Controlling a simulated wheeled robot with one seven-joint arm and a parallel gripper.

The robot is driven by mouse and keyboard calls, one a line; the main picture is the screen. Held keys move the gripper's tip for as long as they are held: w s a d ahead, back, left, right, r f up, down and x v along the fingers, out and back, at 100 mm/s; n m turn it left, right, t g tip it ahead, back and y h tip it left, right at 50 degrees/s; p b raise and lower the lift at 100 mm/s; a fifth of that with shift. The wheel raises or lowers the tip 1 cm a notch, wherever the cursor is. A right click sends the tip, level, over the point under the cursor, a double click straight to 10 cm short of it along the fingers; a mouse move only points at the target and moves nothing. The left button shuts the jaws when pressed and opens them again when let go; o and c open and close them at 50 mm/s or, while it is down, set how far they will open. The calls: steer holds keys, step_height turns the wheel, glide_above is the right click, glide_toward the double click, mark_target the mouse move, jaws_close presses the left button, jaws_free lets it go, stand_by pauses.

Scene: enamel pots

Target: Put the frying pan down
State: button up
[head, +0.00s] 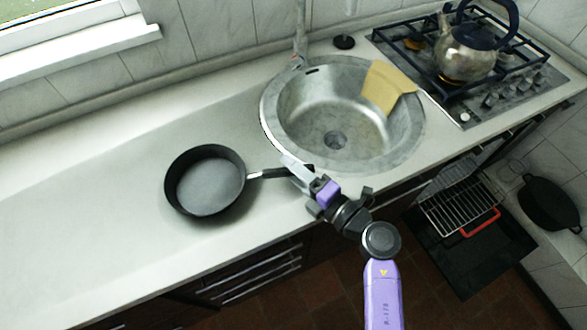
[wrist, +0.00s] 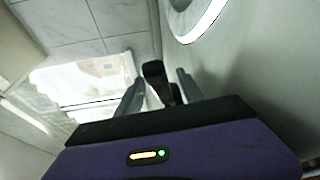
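The black frying pan (head: 205,182) rests level on the counter left of the sink, its handle (head: 268,173) pointing right towards the sink rim. My gripper (head: 298,172) is at the outer part of the handle, reaching in from the lower right. In the wrist view the dark handle end (wrist: 155,75) lies between my two grey fingers; my gripper (wrist: 160,85) looks open, with a slim gap beside the handle. The pan's bowl is out of sight in the wrist view.
The round steel sink (head: 335,140) with a yellow cloth (head: 386,88) on its rim is just right of the handle. A kettle (head: 467,52) stands on the hob (head: 500,75). The counter (head: 90,225) left of the pan is clear. An oven rack (head: 462,205) sticks out at lower right.

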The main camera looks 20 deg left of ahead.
steer(key=shift+r, duration=0.15)
steer(key=shift+s+d, duration=0.15)
steer(key=shift+d, duration=0.2)
steer(key=f+v, duration=0.1)
steer(key=v, duration=1)
steer(key=shift+d+r+b, duration=0.15)
steer(key=shift+r+b, duration=0.15)
steer(key=shift+r, duration=0.15)
